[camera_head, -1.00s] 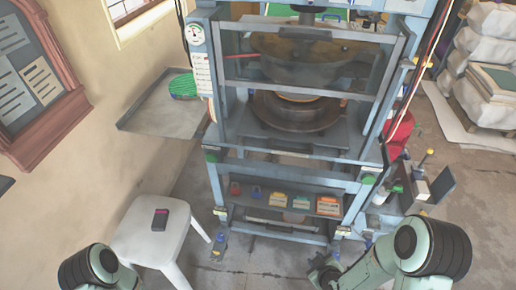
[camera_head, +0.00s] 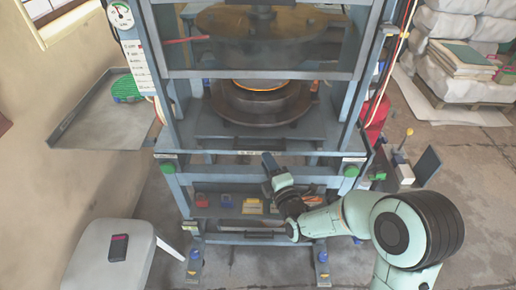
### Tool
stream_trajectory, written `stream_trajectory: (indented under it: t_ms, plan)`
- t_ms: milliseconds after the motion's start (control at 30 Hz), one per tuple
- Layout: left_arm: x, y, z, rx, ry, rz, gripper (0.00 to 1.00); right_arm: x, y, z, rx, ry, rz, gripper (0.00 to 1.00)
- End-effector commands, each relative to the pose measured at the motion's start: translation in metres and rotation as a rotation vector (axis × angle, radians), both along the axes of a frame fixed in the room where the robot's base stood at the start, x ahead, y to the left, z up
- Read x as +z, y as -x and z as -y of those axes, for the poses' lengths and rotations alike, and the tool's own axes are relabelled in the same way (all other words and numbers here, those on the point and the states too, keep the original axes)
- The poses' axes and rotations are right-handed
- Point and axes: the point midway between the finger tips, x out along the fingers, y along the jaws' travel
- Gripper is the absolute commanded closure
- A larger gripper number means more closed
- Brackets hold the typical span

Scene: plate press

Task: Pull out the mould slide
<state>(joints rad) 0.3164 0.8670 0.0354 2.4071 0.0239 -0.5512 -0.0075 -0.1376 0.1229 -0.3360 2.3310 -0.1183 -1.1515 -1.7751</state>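The dark round mould (camera_head: 262,100), with a glowing orange-rimmed top, sits inside the press. A flat grey plate under it, which looks like the mould slide (camera_head: 222,131), lies in the press opening. Its front edge is near the front crossbar (camera_head: 215,153). My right gripper (camera_head: 269,162) points up at the middle of this crossbar. I cannot tell whether it touches the bar or whether its fingers are open. My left gripper is out of view.
A raised glass guard (camera_head: 260,45) spans the upper press. A shelf below holds several coloured padlocks and boxes (camera_head: 252,205). A white stool (camera_head: 95,255) stands at the lower left, and a grey side tray (camera_head: 95,128) juts out at the left.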

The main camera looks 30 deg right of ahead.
Motion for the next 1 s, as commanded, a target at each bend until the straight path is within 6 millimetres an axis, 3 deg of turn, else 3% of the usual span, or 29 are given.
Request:
stream_trajectory:
  t_ms: [100, 333, 767, 867, 1000]
  plan:
    - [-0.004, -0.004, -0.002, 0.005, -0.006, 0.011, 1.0, -0.002, -0.026, 0.004, 0.0, 0.001, 0.0, 0.74]
    - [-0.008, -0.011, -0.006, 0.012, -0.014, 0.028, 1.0, -0.002, -0.059, 0.009, 0.0, 0.0, -0.002, 0.74]
    - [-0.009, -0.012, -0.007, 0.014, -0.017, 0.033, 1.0, -0.001, -0.069, 0.011, 0.0, -0.002, -0.003, 0.74]
    - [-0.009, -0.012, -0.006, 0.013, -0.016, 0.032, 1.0, -0.001, -0.069, 0.011, 0.0, -0.002, -0.002, 1.0]
    - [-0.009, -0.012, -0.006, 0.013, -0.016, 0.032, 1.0, -0.001, -0.069, 0.011, 0.0, -0.001, -0.002, 1.0]
